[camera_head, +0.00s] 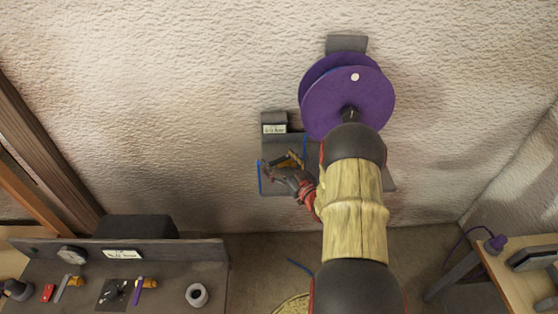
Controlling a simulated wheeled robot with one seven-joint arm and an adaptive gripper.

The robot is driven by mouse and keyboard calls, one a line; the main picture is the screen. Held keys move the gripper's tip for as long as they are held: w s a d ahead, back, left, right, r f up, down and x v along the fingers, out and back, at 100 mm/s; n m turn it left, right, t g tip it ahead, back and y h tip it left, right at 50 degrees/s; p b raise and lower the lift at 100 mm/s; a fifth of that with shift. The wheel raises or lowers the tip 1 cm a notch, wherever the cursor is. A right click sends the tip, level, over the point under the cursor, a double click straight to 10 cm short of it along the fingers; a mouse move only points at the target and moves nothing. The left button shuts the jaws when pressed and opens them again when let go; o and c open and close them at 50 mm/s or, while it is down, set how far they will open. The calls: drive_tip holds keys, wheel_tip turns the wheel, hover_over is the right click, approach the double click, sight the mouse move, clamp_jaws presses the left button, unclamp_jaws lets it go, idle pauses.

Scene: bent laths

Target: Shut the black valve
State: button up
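My gripper (283,176) is in front of a dark grey wall panel (276,189), which has a small label on top and a blue strip at its left edge. An orange-yellow part with a dark bar (291,161) shows on the panel close by the fingers. I cannot tell whether they touch, or whether the fingers are open or shut. No black valve can be made out for certain. A small black fitting on a dark square plate (112,293) lies on the left bench. My arm covers the right part of the panel.
A purple reel (347,98) hangs on the rough wall above my arm. The left bench (170,268) holds a gauge (72,255), orange-handled items and a white ring (197,295). A wooden table (507,282) with a purple-corded item stands at right.

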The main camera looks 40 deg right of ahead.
drive_tip(key=shift+o, duration=0.9)
drive_tip(key=shift+s+a, duration=0.1)
drive_tip(key=shift+s, duration=0.5)
drive_tip(key=v, duration=1.1)
drive_tip(key=shift+w, duration=0.1)
drive_tip(key=shift+c, duration=0.5)
